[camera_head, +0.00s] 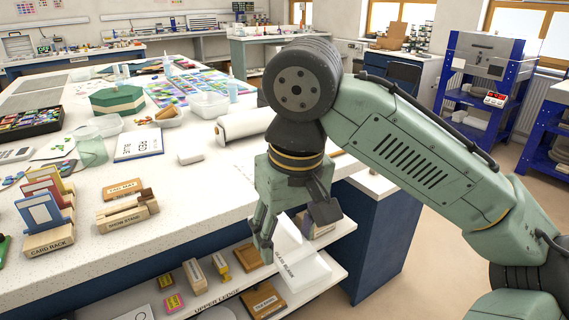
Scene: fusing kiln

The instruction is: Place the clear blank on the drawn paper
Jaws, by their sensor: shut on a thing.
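My gripper (292,232) points down in front of the counter's edge, over the lower shelf at its right end. Its fingers are shut on a pale, whitish slab (304,262), which seems to be the clear blank. Lettering that seems to read "glass blank" runs along the slab's left side. The fingers hide part of it, and I cannot tell whether it still touches the shelf. A white sheet with green marks (54,148), possibly the drawn paper, lies on the countertop at left, far from my gripper.
A card rack (48,215), a show stand (127,212), a lettered booklet (138,143) and a clear cup (91,148) stand at left. A white roll (245,124) lies behind my gripper. Small blocks (194,272) stand on the lower shelf.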

